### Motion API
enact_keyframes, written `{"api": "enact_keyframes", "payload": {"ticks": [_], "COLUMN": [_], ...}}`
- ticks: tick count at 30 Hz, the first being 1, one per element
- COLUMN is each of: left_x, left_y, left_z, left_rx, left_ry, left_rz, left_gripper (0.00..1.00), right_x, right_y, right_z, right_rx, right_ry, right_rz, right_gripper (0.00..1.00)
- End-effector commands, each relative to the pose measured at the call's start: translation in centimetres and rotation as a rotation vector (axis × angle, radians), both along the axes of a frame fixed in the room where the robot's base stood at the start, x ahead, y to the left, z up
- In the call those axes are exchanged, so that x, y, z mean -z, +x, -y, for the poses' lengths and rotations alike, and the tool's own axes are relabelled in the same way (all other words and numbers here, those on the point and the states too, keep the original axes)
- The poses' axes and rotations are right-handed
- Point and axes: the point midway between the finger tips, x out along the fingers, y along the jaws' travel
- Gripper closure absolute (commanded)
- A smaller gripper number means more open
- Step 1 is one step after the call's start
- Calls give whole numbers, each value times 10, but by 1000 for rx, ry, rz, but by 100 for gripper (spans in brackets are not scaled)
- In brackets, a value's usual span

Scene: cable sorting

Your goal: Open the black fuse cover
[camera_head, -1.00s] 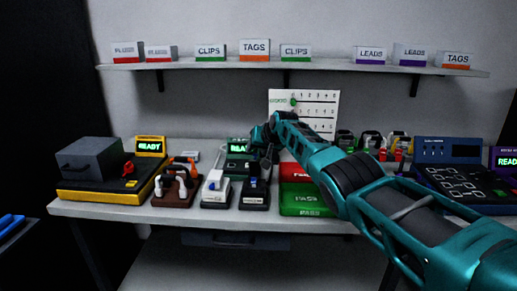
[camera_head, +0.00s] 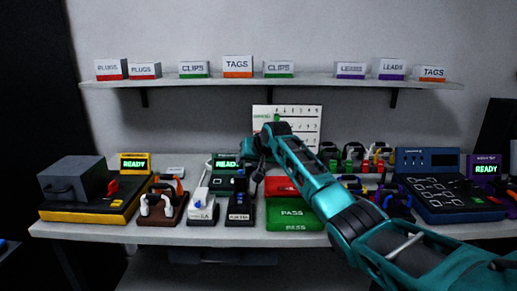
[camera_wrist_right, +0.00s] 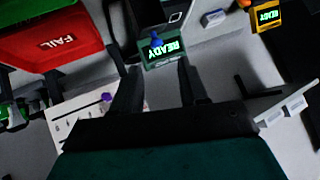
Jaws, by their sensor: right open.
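A small black unit with a pale label (camera_head: 240,206) stands at the front of the bench in the head view. It looks like the black fuse cover, upright and closed, though its details are too dark to be sure. My right gripper (camera_head: 256,166) is above and behind it, pointing down, with its fingers partly hidden by the arm. In the right wrist view the gripper (camera_wrist_right: 158,82) is open with nothing between its fingers. A green unit with a READY screen (camera_wrist_right: 165,50) shows just beyond the fingertips. My left gripper is not in view.
A white unit (camera_head: 202,207) stands just left of the black one. A green PASS tray (camera_head: 293,225) and red tray (camera_head: 280,188) lie to the right. A printed board (camera_head: 290,120) stands behind. A yellow-based READY tester (camera_head: 85,212) is at left, a blue console (camera_head: 440,205) at right.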

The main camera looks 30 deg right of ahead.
Motion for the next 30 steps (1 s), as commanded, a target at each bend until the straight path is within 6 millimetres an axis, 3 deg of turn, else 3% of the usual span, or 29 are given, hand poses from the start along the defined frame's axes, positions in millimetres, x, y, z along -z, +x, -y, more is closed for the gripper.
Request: {"api": "enact_keyframes", "payload": {"ticks": [18, 30], "left_x": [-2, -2], "left_y": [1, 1], "left_z": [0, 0], "left_rx": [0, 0], "left_ry": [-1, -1], "left_rz": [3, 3], "left_gripper": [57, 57], "right_x": [-49, -53], "right_y": [-54, -59], "right_z": [0, 0], "right_rx": [1, 1], "right_ry": [-1, -1], "right_rz": [4, 1], "right_gripper": [56, 56]}}
